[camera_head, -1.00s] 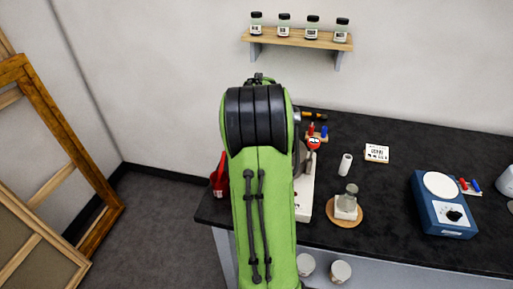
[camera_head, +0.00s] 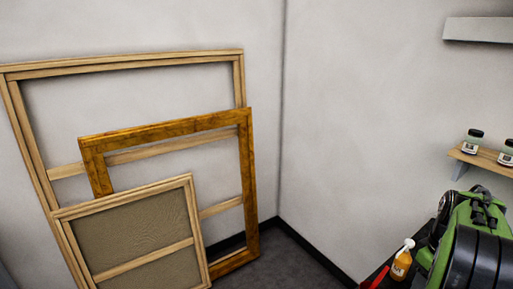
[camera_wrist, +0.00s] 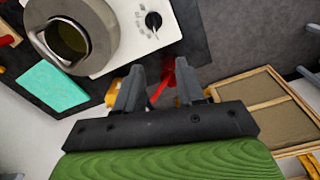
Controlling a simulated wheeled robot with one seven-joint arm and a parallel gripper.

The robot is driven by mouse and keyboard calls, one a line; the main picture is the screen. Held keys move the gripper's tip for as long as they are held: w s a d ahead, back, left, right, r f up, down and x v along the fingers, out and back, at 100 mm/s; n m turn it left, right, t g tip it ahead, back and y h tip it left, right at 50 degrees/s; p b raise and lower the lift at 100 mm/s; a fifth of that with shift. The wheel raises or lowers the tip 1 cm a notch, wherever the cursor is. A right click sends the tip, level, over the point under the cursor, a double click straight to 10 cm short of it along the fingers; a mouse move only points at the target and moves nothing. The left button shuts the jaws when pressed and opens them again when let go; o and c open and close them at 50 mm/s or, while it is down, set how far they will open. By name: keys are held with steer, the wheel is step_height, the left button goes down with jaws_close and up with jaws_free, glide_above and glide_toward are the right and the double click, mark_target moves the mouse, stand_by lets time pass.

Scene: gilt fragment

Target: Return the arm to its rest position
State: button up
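My gripper (camera_wrist: 162,82) shows in the wrist view with its two dark fingers apart. It is open, and nothing shows held between them. A red object (camera_wrist: 167,76) on the bench is seen beyond the gap, and it looks clear of the fingers. In the head view only part of my green and black arm shows, at the lower right. My gripper is not visible there.
A white device with a black knob (camera_wrist: 145,35), a grey pot (camera_wrist: 68,30) and a teal block (camera_wrist: 50,88) lie near in the wrist view. An orange bottle (camera_head: 401,264) stands at the bench edge. Wooden frames (camera_head: 249,185) lean against the wall.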

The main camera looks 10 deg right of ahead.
steer(key=a+r+t, duration=0.1)
steer(key=a+r, duration=0.2)
steer(key=a, duration=0.6)
steer(key=a+r+t, duration=0.2)
steer(key=a+r, duration=0.2)
steer(key=a, duration=0.5)
steer(key=s+a+f+m+t, duration=0.1)
steer(key=s+a+t, duration=0.1)
steer(key=s+a, duration=0.8)
steer(key=shift+s+a+f+m, duration=0.25)
steer(key=shift+a+f+m, duration=0.1)
steer(key=shift+a, duration=0.55)
